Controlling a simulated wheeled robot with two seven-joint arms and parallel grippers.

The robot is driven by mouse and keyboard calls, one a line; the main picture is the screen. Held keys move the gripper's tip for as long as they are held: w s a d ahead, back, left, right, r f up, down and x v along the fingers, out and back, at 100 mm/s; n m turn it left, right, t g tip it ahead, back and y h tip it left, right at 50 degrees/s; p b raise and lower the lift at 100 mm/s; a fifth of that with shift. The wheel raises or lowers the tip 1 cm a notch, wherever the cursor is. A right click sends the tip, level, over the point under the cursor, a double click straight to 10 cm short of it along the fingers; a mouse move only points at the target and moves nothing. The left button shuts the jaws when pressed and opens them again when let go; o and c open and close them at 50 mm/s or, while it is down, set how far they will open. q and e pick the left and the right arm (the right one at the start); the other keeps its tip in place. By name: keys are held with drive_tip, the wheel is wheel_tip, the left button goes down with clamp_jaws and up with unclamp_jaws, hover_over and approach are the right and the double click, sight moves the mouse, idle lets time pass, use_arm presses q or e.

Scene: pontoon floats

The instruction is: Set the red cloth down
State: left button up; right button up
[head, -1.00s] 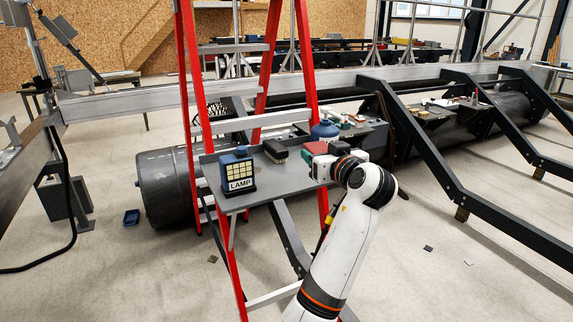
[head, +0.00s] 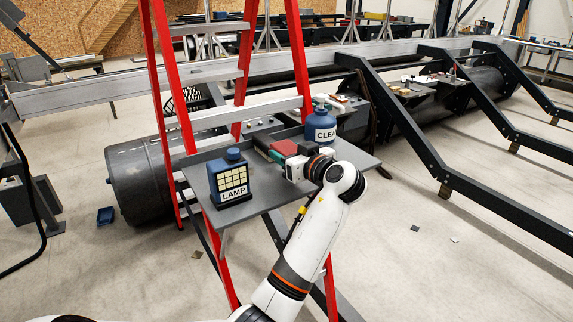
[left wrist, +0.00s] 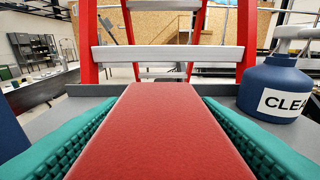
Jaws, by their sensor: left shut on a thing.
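My left gripper (head: 281,150) is shut on the red cloth (head: 284,147), over the grey shelf (head: 262,196) on the red ladder. In the left wrist view the cloth (left wrist: 160,125) is a flat red block between two green ribbed finger pads, pointing away toward the ladder rungs. I cannot tell whether its underside touches the shelf. My right gripper is not in view.
A blue lamp (head: 231,180) labelled LAMP stands on the shelf left of the gripper. A blue bottle (head: 320,125) labelled CLEA stands behind it to the right. The shelf's front and right parts look bare. Red ladder rails (head: 299,60) rise behind.

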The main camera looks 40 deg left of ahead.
use_arm(q)
drive_tip(key=shift+f, duration=0.85)
wheel_tip(320, 180, down, 2)
drive_tip(key=shift+a+f+p, duration=0.15)
drive_tip(key=shift+f+p, duration=0.1)
drive_tip(key=shift+p, duration=0.4)
drive_tip(key=shift+f, duration=0.45)
drive_tip(key=o, duration=1)
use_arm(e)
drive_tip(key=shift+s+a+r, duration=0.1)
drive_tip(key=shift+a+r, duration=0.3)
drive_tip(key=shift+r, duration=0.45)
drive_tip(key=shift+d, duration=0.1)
